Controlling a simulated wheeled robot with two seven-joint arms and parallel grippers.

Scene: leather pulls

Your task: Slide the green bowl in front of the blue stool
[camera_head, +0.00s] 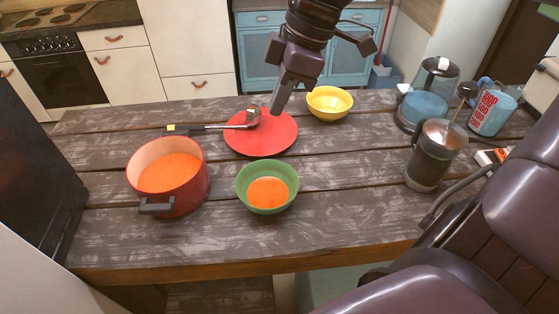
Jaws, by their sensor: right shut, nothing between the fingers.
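The green bowl (244,187) stands upright near the front edge of the wooden table, with something flat and orange inside it. My right gripper (276,108) hangs down from the top of the head view, shut and empty, over the far side of the red plate. It is apart from the green bowl, which lies nearer to me. I cannot make out a blue stool; a pale greenish surface (330,284) shows below the table's front edge, but I cannot tell what it is. My left gripper is not in view.
A red pot (199,190) with orange contents stands left of the bowl. Behind are the red plate (245,140), a ladle (220,127) and a yellow bowl (329,103). A French press (432,158), a kettle (422,108) and a mug (491,112) stand right. Table right of the bowl is clear.

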